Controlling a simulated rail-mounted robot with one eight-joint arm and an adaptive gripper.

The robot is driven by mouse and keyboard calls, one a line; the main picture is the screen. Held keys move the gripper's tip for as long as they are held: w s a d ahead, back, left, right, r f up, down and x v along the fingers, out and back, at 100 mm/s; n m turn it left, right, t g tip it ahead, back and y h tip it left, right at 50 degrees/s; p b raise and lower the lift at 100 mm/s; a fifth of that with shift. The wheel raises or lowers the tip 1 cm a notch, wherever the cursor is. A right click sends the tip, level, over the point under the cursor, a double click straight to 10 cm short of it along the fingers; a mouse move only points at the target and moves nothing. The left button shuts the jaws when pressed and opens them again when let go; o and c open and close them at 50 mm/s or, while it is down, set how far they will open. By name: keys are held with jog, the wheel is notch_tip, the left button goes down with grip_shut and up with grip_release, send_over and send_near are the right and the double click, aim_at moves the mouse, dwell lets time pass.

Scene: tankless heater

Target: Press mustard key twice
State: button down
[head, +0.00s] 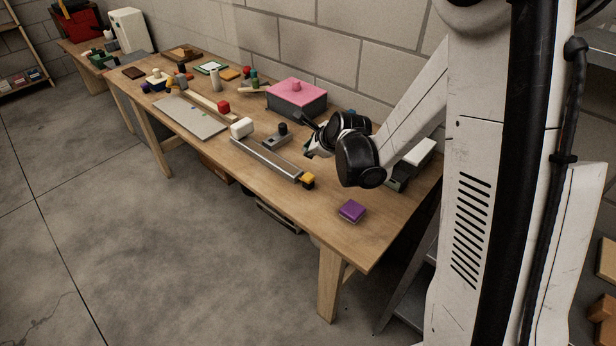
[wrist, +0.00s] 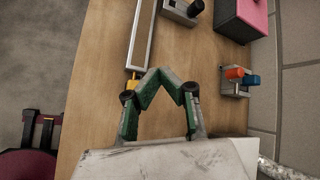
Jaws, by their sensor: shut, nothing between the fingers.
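In the wrist view the key (wrist: 132,84) shows just left of my gripper, partly hidden by the left finger. My gripper (wrist: 160,72) has green and grey fingers that come together at the tips with nothing between them. In the head view my gripper (head: 309,152) hangs over the bench, behind the key and apart from it; my wrist partly hides it.
A purple block (head: 352,211) lies near the bench's front edge. A white block (head: 242,128) stands at the rail's far end. A grey device with a black knob (head: 282,130) and a pink-topped box (head: 297,95) stand behind. Red and blue knobs (wrist: 235,73) show right in the wrist view.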

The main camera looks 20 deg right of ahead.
jog(key=b, duration=0.4)
send_over(309, 177)
notch_tip(309, 177, down, 7)
jog(key=shift+f+b, duration=0.7)
jog(key=shift+b, duration=0.1)
jog(key=shift+f, duration=0.1)
dwell(0.7)
jog(key=shift+f+b, duration=0.3)
jog(key=shift+b, duration=0.3)
jog(key=shift+f+b, duration=0.6)
dwell(0.7)
jog(key=shift+r, duration=0.1)
jog(key=shift+r+p, duration=0.55)
jog(key=shift+r, duration=0.4)
jog(key=shift+r, duration=0.1)
jog(key=shift+r+p, duration=1.4)
jog(key=shift+r, duration=1)
